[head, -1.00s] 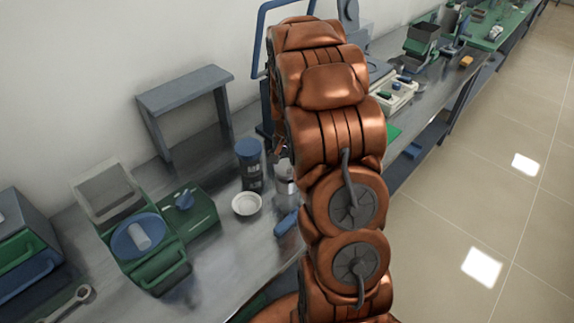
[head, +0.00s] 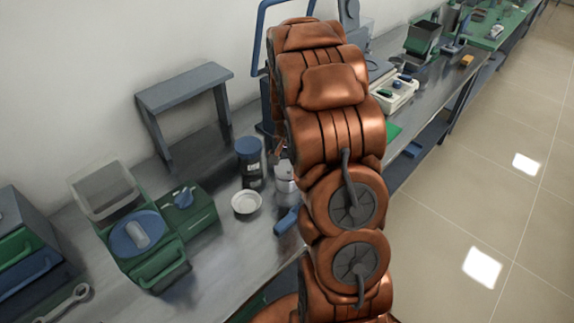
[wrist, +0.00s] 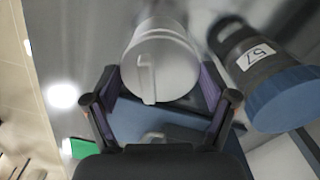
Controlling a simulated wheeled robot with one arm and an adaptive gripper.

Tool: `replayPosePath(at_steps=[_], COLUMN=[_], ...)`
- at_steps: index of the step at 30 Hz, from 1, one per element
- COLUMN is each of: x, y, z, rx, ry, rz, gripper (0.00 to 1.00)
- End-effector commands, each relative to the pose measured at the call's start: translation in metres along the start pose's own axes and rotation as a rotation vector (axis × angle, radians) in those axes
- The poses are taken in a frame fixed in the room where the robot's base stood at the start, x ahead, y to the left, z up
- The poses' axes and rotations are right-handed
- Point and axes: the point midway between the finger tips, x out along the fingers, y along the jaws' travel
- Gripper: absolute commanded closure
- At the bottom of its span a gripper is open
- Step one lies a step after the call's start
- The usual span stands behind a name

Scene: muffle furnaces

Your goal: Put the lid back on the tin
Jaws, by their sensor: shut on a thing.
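A silvery tin (head: 286,184) stands on the metal bench, partly hidden by my arm in the head view. In the wrist view a pale round lid (wrist: 172,72) with a raised bar across its top faces the camera. My gripper (wrist: 162,82) is shut on this lid, with one finger at each side of it. The lid appears in line with the tin's body (wrist: 165,22). I cannot tell whether it is seated or just above the rim. In the head view my arm hides the gripper.
A dark jar (head: 250,173) with a blue cap stands close beside the tin; its label reads 57 in the wrist view (wrist: 255,58). A white dish (head: 246,204) and a blue object (head: 287,221) lie in front. A green balance-like device (head: 150,250) is at left.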

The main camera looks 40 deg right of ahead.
Motion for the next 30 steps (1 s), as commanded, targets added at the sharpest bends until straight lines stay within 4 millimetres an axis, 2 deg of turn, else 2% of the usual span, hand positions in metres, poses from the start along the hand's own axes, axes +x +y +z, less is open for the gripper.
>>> replayPosePath(at_steps=[30], x=[0.0077], y=[-0.0002], z=[-0.0002], rx=[0.000], ry=[0.000], rz=[0.000], gripper=[0.45])
